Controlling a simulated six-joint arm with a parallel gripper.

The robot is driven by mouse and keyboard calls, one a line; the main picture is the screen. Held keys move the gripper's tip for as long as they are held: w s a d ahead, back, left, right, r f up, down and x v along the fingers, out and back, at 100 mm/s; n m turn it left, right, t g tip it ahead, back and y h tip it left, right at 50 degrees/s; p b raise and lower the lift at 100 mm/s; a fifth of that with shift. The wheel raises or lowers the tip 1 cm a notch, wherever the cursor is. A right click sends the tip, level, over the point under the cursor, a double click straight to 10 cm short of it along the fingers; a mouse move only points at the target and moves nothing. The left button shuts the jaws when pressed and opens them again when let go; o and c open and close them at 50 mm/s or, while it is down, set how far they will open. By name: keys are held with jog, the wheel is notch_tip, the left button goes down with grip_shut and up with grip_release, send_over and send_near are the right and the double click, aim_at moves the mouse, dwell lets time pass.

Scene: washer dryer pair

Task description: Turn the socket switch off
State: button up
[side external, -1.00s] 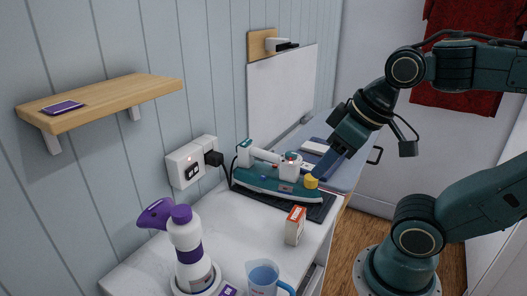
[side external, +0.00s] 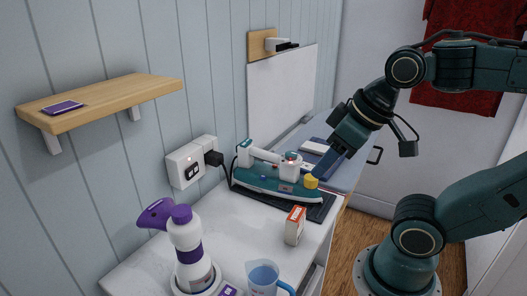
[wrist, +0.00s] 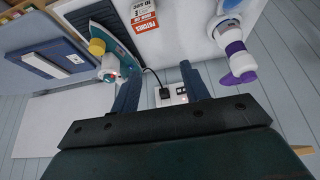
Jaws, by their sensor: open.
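The white wall socket (side external: 181,160) is on the panelled wall, just above the worktop. The socket also shows in the wrist view (wrist: 173,99), between the fingers and partly cut off by my gripper body. My gripper (wrist: 158,76) is open and empty. In the side view my gripper (side external: 329,163) is well right of the socket, above the iron's right end.
A teal iron (side external: 262,181) on a dark mat stands between socket and gripper. A small carton (side external: 294,226), a purple-and-white spray bottle (side external: 187,239) and a blue jug (side external: 262,278) stand on the worktop (side external: 235,225). A wooden shelf (side external: 120,97) projects above left.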

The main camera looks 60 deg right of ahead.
jog(key=shift+w, duration=0.1)
jog(key=c, duration=0.7)
jog(key=shift+w, duration=0.15)
grip_shut()
jog(key=w+a+m+h, duration=0.1)
jog(key=w+a+m, duration=0.3)
jog(key=w+m, duration=0.3)
jog(key=w+a+f+m+h, duration=0.1)
jog(key=w+a+m+h, duration=0.1)
jog(key=w+m, duration=0.6)
jog(key=shift+w+a+f+t+h, duration=0.35)
jog(key=shift+w+a, duration=0.5)
jog(key=shift+w, duration=1.3)
